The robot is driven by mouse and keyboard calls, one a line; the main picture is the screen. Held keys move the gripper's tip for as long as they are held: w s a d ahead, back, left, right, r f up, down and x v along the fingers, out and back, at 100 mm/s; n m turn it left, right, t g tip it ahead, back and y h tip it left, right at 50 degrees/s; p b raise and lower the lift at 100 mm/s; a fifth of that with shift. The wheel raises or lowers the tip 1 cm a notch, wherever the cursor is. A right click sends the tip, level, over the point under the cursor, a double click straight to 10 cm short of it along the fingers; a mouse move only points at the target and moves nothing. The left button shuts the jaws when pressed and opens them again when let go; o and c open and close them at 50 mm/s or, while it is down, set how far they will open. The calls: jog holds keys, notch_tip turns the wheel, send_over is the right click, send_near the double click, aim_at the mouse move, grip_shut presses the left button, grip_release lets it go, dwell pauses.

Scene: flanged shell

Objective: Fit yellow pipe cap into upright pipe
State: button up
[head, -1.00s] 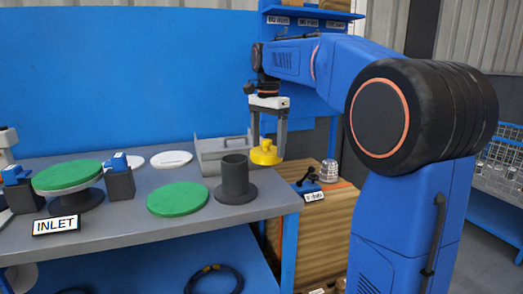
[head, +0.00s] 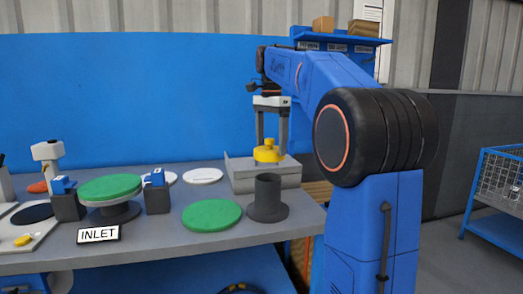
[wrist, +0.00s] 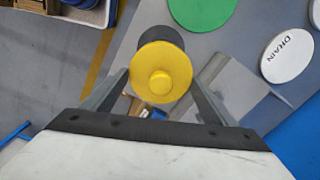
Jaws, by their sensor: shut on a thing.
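The yellow pipe cap (head: 268,151) is a round flanged piece with a knob on top. My gripper (head: 270,148) is shut on it and holds it up in the air, roughly level. In the wrist view the cap (wrist: 160,72) sits between the two fingertips. The dark grey upright pipe (head: 268,191) stands on its round flange near the right end of the bench, its open top facing up. In the head view the cap is above and behind the pipe's mouth. In the wrist view the cap partly covers the pipe (wrist: 158,36), so its opening is hidden.
A green disc (head: 211,214) lies left of the pipe. A grey box (head: 242,178) stands behind the pipe. A second green disc (head: 110,188) tops a dark stand between two blocks, behind the INLET sign (head: 98,234). White discs, one marked DRAIN (wrist: 286,56), lie farther back.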

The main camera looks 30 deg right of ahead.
aim_at(269, 158)
jog(key=shift+w+a+r, duration=0.1)
jog(key=shift+a, duration=0.1)
jog(key=shift+f, duration=2.9)
jog(key=shift+f, duration=1.8)
jog(key=o, duration=1.1)
jog(key=shift+r, duration=0.15)
notch_tip(269, 158, up, 17)
jog(key=shift+r, duration=0.1)
